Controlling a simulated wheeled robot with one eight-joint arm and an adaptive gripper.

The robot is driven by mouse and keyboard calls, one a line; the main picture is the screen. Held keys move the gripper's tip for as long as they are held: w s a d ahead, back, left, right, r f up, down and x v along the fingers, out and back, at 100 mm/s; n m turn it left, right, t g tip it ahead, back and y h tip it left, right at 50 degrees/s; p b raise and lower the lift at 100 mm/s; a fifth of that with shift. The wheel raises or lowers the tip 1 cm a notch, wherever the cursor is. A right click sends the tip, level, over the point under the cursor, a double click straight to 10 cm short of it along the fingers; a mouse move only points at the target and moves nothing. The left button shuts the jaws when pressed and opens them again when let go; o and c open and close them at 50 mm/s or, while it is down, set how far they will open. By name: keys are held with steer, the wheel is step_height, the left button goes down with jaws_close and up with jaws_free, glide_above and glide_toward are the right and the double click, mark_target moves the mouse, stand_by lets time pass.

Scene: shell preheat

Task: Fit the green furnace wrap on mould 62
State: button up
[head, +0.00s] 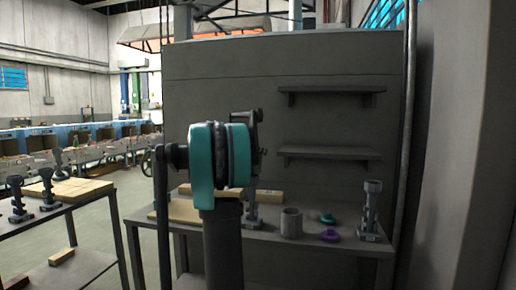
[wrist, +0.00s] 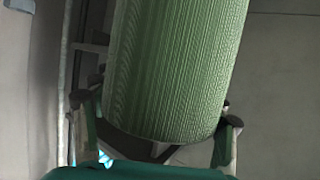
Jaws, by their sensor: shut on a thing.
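A green, finely ribbed cylinder, which looks like the green furnace wrap (wrist: 178,65), fills the middle of the wrist view. My gripper (wrist: 158,125) is shut on it, with a finger at each side of its near end. The wrap leans slightly, and its far end is out of the picture. In the head view my arm hides most of the gripper and the wrap. Dark mould-like pieces stand upright on the back bench (head: 345,245), one at the right (head: 370,212) and one partly behind my arm (head: 250,212). No number is readable, so I cannot tell which is mould 62.
A grey cylinder (head: 291,222), a teal-and-white item (head: 323,218) and a purple item (head: 328,236) lie on the bench. Two wall shelves (head: 330,153) are empty. A pipe (head: 405,150) stands at right.

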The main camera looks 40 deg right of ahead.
mark_target(252, 201)
steer(key=shift+f, duration=11.3)
steer(key=shift+a, duration=0.1)
steer(key=o, duration=1.3)
steer(key=shift+o, duration=0.2)
steer(key=v, duration=1.2)
steer(key=shift+a+f, duration=0.1)
